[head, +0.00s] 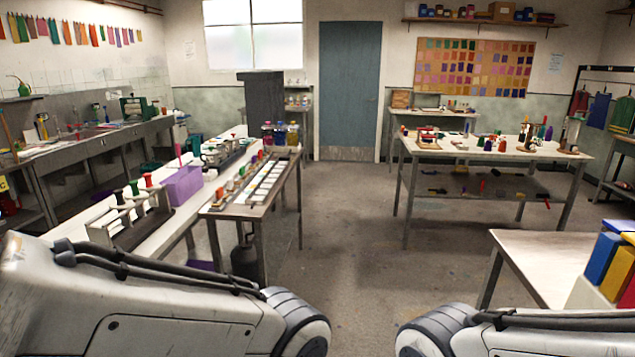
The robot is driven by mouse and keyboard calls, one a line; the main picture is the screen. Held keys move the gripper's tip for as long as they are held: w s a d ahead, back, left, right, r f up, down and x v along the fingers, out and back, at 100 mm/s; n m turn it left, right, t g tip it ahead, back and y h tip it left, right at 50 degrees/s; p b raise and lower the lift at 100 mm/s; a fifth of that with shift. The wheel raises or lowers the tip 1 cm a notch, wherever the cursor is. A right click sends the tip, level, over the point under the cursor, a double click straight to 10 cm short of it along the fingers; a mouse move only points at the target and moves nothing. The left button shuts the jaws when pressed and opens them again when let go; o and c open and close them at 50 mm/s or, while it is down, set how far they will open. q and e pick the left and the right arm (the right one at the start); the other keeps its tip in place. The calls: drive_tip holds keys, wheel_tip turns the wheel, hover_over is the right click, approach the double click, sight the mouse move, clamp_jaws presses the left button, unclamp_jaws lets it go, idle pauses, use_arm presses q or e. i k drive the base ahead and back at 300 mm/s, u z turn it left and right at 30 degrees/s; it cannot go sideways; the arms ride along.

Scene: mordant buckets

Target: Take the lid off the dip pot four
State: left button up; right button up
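I cannot pick out dip pot four or its lid with certainty in the head view. A narrow table at centre left bears a long rack (262,186) with a row of small pale squares and coloured items. The pieces are too small to tell apart or to read any number. Parts of my two arms fill the lower left and lower right corners. Neither gripper shows, so I cannot see their fingers or whether they hold anything.
A pale bench (100,217) at left bears a purple bin (182,186) and a rack of coloured-knobbed tools (128,217). A cluttered table (480,150) stands at back right. A table (545,252) with coloured boxes is at near right. The floor (355,240) between is clear.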

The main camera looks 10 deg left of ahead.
sight(212, 152)
drive_tip(key=i, duration=6.2)
drive_tip(key=u, duration=2.3)
